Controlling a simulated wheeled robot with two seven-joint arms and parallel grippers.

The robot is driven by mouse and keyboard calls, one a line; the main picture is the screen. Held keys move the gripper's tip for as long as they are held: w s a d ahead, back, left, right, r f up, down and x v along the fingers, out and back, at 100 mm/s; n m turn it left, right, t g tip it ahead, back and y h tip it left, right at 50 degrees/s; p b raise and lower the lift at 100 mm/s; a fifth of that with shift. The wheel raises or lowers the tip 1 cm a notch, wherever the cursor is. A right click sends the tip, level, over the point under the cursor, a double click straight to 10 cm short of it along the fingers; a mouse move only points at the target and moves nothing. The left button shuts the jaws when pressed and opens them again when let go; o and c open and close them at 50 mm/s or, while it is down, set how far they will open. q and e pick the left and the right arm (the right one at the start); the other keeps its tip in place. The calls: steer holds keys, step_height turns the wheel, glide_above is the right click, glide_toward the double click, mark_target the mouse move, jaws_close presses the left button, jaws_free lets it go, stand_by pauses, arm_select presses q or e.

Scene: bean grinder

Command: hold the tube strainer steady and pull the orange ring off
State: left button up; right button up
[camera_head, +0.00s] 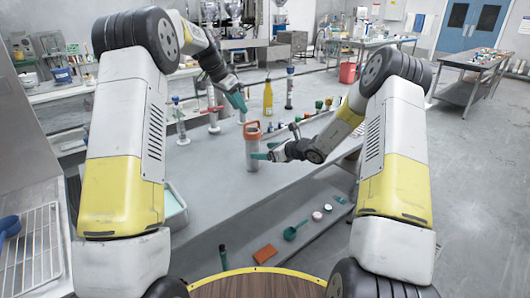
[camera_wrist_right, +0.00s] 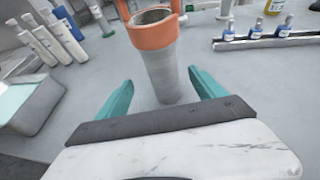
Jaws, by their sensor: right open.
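The tube strainer (camera_head: 252,160) is a grey cylinder standing upright on the grey table. The orange ring (camera_head: 252,130) sits around its top, with an orange handle part rising above it. In the right wrist view the strainer (camera_wrist_right: 166,76) stands ahead of the fingers, with the orange ring (camera_wrist_right: 152,36) at its upper end. My right gripper (camera_head: 262,151) is open beside the strainer; its teal fingers (camera_wrist_right: 160,92) lie to either side of the tube, with gaps visible. My left gripper (camera_head: 240,100) is above and behind the strainer, apart from it; its finger gap is unclear.
A yellow bottle (camera_head: 268,99) and a dark tube on a stand (camera_head: 290,90) are behind. A rack of small bottles (camera_wrist_right: 265,38) lies to the right. White cylinders (camera_wrist_right: 38,42) and a pale tray (camera_wrist_right: 30,105) are to the left.

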mark_target(252, 151)
steer(key=shift+w+a+f+m, duration=0.3)
steer(key=shift+w+a+f, duration=0.05)
steer(key=shift+w+f, duration=0.2)
steer(key=x, duration=0.6)
steer(key=shift+w+a, duration=0.2)
steer(key=shift+w, duration=0.05)
